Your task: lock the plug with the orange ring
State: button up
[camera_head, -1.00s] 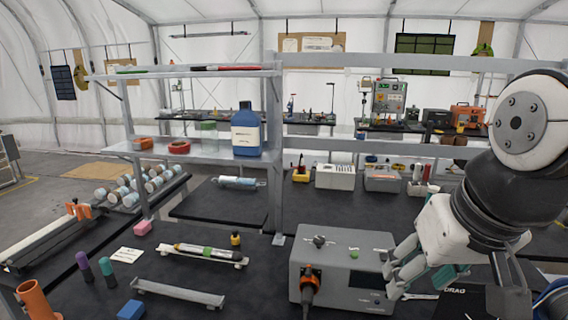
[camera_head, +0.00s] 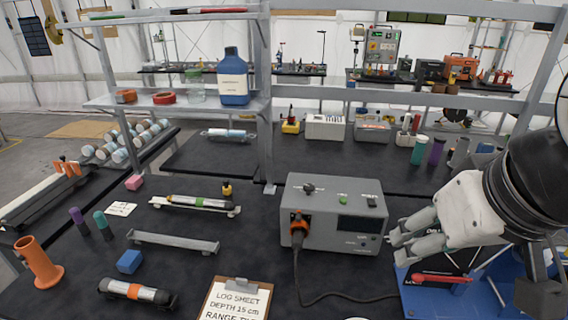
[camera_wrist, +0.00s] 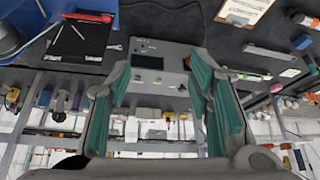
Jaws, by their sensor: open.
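The grey instrument box (camera_head: 335,200) stands on the black bench in the head view, with knobs on top and a dark display on its front. The plug with the orange ring (camera_head: 298,228) sits at the left of its front face, and a black cable (camera_head: 309,299) hangs from it. I cannot tell whether the ring is turned to lock. My gripper (camera_head: 398,232) is open and empty, just right of the box and apart from the plug. In the wrist view, the open fingers (camera_wrist: 160,78) frame the box (camera_wrist: 165,50), which appears upside down.
A clipboard (camera_head: 234,303) lies in front of the box. A blue tray (camera_head: 415,303) with a red-handled tool (camera_head: 440,279) is below my gripper. A metal rail (camera_head: 175,242), blue block (camera_head: 129,261) and orange holder (camera_head: 40,262) are left. A shelf post (camera_head: 264,120) rises behind the box.

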aim_at(299, 226)
jog(key=k+u, duration=0.1)
jog(key=k, duration=0.4)
jog(key=k+j+u, duration=0.15)
jog(key=k, duration=0.3)
